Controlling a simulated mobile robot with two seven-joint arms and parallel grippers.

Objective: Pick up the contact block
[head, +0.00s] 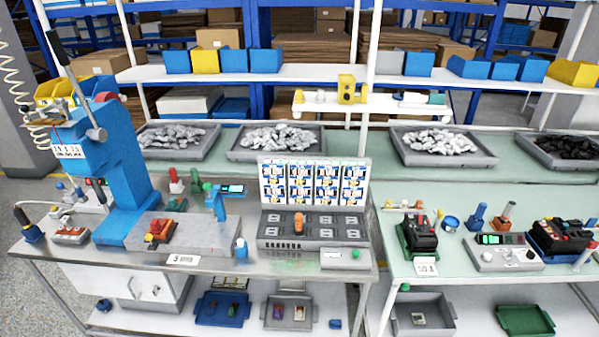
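I cannot tell for sure which item is the contact block. A small orange piece (298,223) stands upright on the grey slotted fixture (313,245) at the middle of the workbench. A red and orange part (160,230) sits on the grey plate of the blue press (118,165) at the left. Several dark breaker-like units lie on the right bench, one in a green holder (418,238) and another at the far right (562,238). Neither of my grippers shows in the head view.
A picture board (314,187) stands behind the fixture. Grey trays of pale parts (283,141) line the back. A blue tray (222,308) and a grey tray (290,326) are on the lower shelf. Bare green bench top (400,192) shows on the right.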

